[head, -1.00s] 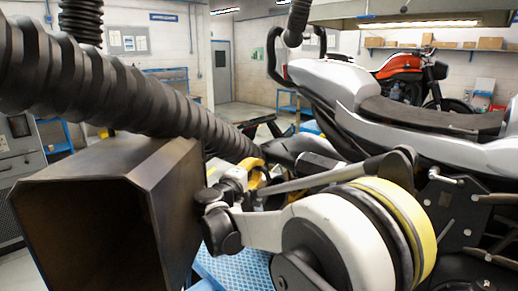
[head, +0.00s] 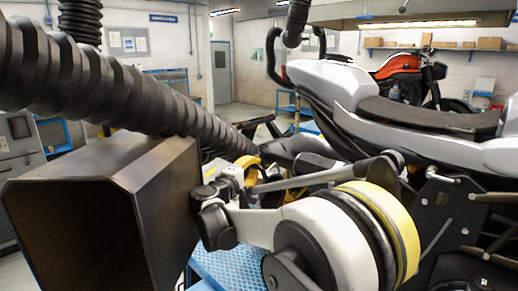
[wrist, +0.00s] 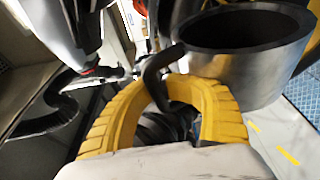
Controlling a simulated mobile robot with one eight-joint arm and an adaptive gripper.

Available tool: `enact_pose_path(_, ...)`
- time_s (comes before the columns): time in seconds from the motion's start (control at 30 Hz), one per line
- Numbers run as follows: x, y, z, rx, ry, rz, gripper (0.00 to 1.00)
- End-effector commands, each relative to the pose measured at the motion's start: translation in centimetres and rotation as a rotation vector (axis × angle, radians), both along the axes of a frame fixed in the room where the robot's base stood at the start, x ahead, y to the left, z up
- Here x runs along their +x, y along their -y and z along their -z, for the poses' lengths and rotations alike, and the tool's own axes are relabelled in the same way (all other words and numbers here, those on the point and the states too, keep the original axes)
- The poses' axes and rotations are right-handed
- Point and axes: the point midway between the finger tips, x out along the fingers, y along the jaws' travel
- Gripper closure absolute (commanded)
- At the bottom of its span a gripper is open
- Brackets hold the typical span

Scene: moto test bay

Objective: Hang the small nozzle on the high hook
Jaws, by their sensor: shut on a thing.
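The yellow ribbed fingers of my gripper (wrist: 165,88) close around a black curved handle (wrist: 155,72) in the wrist view. The handle seems to belong to the small nozzle (wrist: 240,72), a dark round cup with its open mouth facing up in that picture, at the upper right. In the head view only a bit of my yellow gripper (head: 247,166) shows, behind my wrist and beside the ribbed hose. I cannot make out the small nozzle there. I cannot pick out the high hook in either view.
A large dark box-shaped nozzle (head: 95,205) fills the head view's lower left. A thick black ribbed hose (head: 130,90) slants above it, down toward my gripper. A white motorcycle (head: 400,100) stands at the right, close to my arm. A red motorcycle (head: 400,66) stands behind.

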Motion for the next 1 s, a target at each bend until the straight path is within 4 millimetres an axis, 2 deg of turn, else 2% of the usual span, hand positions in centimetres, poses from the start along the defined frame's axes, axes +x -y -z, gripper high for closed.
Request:
enact_pose_path(0.37,-0.2,-0.7,-0.2,0.000,0.001,-0.003,1.00)
enact_pose_path(1.0,-2.6,-3.0,-1.3,0.000,0.001,-0.004,1.00)
